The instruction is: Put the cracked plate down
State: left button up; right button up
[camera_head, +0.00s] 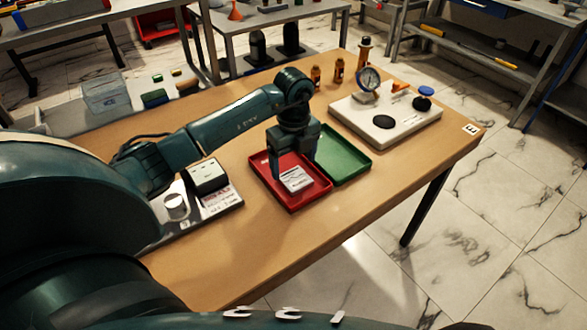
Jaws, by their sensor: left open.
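The cracked plate (297,181) is a small whitish plate with dark lines on its face. It appears to rest in the red tray (300,206) in the middle of the table. My left gripper (294,167) points down over this tray, with its fingers apart just behind and above the plate. The fingers hide part of the plate's far side, so I cannot tell if they touch it. My right gripper is not in view.
A green tray (345,154) adjoins the red one. A white gauge rig (408,124) with a dial gauge (370,79) stands behind to the right. Small brown bottles (339,69) stand at the back. A grey board (224,197) with a dark block (206,178) lies left. The table's front right is bare.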

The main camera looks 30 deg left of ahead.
aim_at(293, 177)
pick_arm(q)
notch_tip(293, 177, up, 8)
jog(key=shift+r, duration=0.2)
jog(key=shift+s+f, duration=0.1)
dwell(0.5)
